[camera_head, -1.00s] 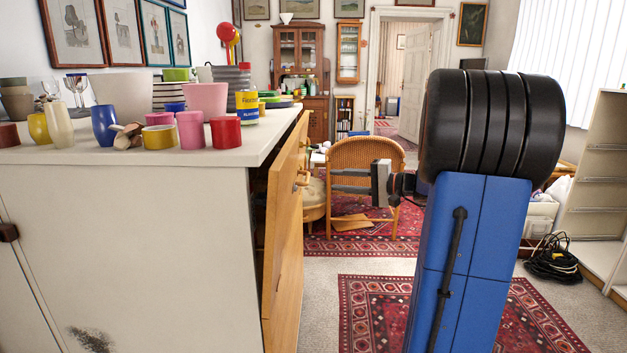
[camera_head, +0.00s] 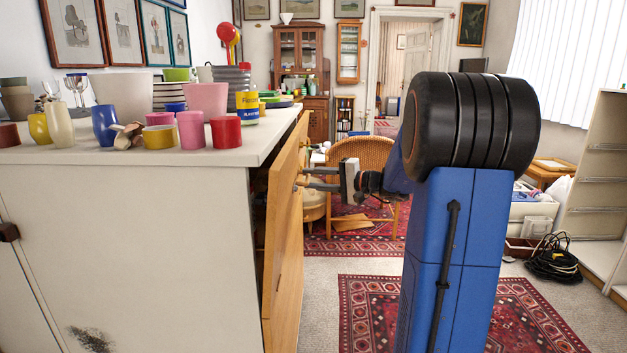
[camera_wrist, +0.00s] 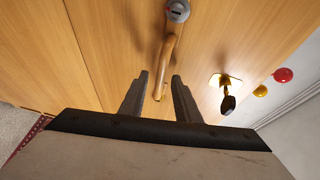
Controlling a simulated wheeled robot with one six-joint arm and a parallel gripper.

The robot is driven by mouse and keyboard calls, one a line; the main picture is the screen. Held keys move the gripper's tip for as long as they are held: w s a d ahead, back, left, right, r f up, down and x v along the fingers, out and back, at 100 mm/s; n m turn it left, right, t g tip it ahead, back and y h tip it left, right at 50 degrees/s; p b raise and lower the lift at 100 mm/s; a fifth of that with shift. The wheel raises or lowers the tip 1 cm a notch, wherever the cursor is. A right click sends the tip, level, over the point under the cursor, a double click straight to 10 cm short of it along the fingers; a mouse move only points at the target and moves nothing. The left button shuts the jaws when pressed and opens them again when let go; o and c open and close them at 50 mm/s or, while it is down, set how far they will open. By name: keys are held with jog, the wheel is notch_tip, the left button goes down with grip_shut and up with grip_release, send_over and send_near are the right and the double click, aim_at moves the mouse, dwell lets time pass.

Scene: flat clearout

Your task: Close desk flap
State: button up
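The desk flap (camera_head: 284,190) is a wooden panel on the right side of the white cabinet. It stands nearly upright and slightly ajar, with a dark gap between it and the cabinet edge. In the wrist view its wooden surface (camera_wrist: 110,45) fills most of the picture, with a wooden handle (camera_wrist: 171,50) and a key (camera_wrist: 227,102) in a lock plate. My gripper (camera_head: 305,178) points left at the flap's outer face, close to the handle. In the wrist view its two fingers (camera_wrist: 160,88) are apart, with the handle's lower end seen between them. I cannot tell whether they touch.
The white cabinet top (camera_head: 215,157) is crowded with cups, pots and vases near the flap. A wicker chair (camera_head: 362,155) stands behind my gripper. A patterned rug (camera_head: 375,300) covers open floor to the right of the flap. Black cables (camera_head: 553,262) lie far right.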

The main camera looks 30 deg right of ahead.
grip_shut()
jog(key=shift+w+a+r+g+h, duration=0.2)
jog(key=shift+w+a+g, duration=0.1)
jog(key=shift+a, duration=0.15)
jog(key=shift+w+a+r+g+h, duration=0.2)
jog(key=shift+w+a+g, duration=0.1)
jog(key=shift+a, duration=0.1)
grip_release()
jog(key=shift+a, duration=0.1)
jog(key=v, duration=1.7)
jog(key=shift+s+f, duration=0.1)
jog(key=shift+s, duration=0.05)
